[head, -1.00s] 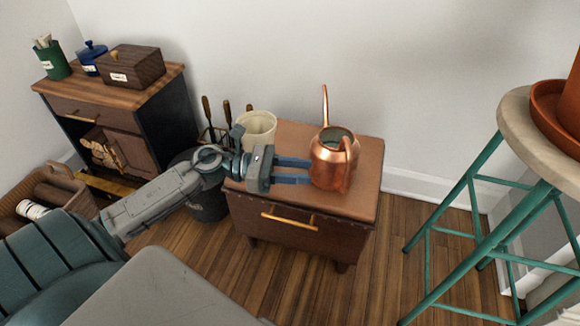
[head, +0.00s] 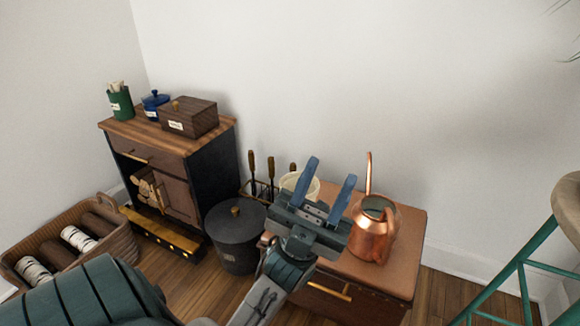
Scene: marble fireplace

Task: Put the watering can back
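The copper watering can (head: 371,236) stands upright on the brown-topped side cabinet (head: 408,232), its thin spout pointing up. My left gripper (head: 331,183) is raised to the left of the can, with its two blue fingers spread apart and pointing up. Nothing is between the fingers, and they are apart from the can. My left arm hides part of the cabinet's front and top. My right gripper is not in view.
A cream pot (head: 299,184) stands behind my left gripper, partly hidden. A dark lidded bin (head: 236,238) and fire tools (head: 270,172) are left of the cabinet. A wooden cupboard (head: 180,165) and log basket (head: 65,243) stand further left. A stool (head: 569,205) is at right.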

